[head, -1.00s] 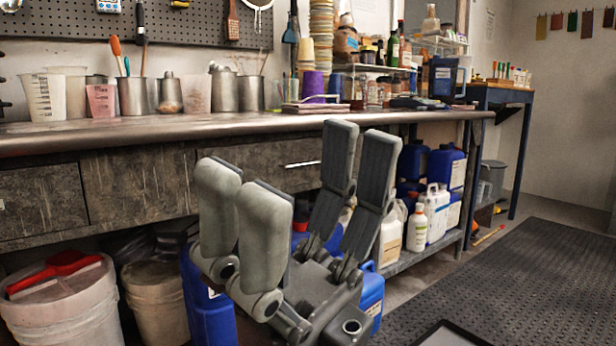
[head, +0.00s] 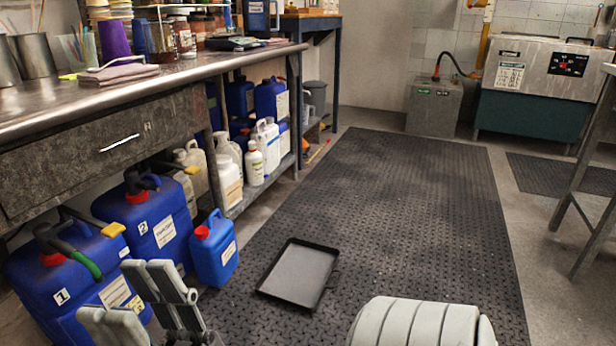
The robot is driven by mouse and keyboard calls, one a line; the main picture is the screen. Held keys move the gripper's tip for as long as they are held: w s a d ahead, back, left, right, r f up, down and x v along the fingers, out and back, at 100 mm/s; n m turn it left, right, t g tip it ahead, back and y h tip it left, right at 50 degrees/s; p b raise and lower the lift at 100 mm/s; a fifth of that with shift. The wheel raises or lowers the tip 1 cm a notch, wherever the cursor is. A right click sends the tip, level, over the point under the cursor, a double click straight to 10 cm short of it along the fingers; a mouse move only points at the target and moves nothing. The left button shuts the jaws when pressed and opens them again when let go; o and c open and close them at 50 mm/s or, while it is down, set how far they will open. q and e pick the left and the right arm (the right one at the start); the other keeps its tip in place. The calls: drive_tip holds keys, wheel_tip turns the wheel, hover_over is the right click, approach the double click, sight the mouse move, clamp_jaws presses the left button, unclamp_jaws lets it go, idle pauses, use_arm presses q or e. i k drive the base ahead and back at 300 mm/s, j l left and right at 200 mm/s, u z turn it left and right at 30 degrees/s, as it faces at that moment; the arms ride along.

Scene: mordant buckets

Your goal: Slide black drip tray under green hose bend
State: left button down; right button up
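The black drip tray (head: 330,283) lies flat on the dark floor mat, right of the blue canisters. A small tab shows on its right side. The green hose bend (head: 88,263) ends a dark hose on the blue canister marked 1 (head: 40,283), at the left under the bench. The tray is well apart from the bend. My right gripper (head: 123,290) is at the lower left, in front of canister 1, fingers up and spread, with nothing visible between them. Its base is cut off by the frame. My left gripper is not in view.
The blue canister marked 2 (head: 150,222) and a small red-capped canister (head: 213,250) stand beside canister 1. White bottles (head: 266,150) stand on a low shelf. The mat (head: 410,205) is clear around and behind the tray.

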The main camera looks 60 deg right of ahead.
sight(298, 277)
drive_tip(key=z, duration=1.9)
